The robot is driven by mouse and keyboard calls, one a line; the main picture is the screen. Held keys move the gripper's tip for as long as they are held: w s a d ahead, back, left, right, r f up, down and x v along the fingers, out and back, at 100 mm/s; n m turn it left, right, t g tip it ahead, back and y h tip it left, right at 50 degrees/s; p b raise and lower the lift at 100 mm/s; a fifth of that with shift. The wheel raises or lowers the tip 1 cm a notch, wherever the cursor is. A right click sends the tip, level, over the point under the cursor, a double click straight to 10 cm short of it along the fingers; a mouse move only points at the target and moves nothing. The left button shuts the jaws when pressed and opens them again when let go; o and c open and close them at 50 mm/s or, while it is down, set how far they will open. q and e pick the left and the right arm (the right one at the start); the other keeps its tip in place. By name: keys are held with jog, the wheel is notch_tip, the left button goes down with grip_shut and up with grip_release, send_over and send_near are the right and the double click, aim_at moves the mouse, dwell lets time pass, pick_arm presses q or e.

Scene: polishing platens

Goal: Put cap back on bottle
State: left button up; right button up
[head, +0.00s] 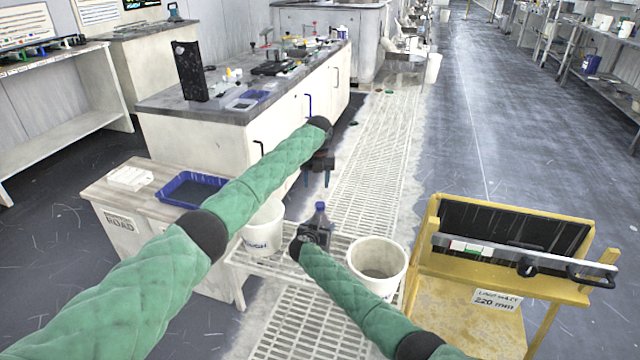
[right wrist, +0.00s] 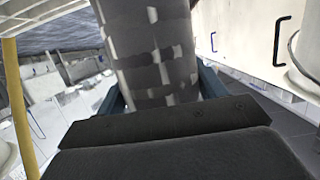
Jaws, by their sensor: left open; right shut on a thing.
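A small bluish bottle (head: 320,212) shows in the head view between two white buckets, with its lower part hidden by my right gripper. My right gripper (head: 317,232) is shut on it. In the right wrist view the bottle (right wrist: 152,55) appears large and grey, between the dark blue fingers; its top is out of that frame. My left gripper (head: 317,181) points down, open, a little above the bottle in the head view and apart from it. I cannot make out a separate cap, either on the bottle or between the left fingers.
A white bucket (head: 262,232) stands left of the bottle and another bucket (head: 378,262) right of it, on a pale bench (head: 258,264). A blue tray (head: 186,191) lies on a cabinet at left. A yellow cart (head: 455,286) stands at right.

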pick_arm(q)
jog(key=n, duration=0.4)
jog(key=shift+r, duration=0.1)
jog(key=n, duration=0.4)
jog(key=shift+s+d, duration=0.1)
jog(key=n, duration=0.6)
jog(key=shift+s+d+n, duration=0.1)
jog(key=shift+s+n, duration=0.05)
jog(key=shift+n, duration=0.25)
jog(key=n, duration=0.6)
jog(key=shift+s+d+n, duration=0.1)
jog(key=shift+d+n, duration=0.05)
jog(key=shift+n, duration=0.25)
jog(key=n, duration=0.6)
jog(key=shift+s+d+n, duration=0.1)
jog(key=shift+d+n, duration=0.05)
jog(key=shift+n, duration=0.25)
jog(key=n, duration=0.8)
jog(key=shift+s+d, duration=0.1)
jog(key=n, duration=0.8)
jog(key=shift+n, duration=0.4)
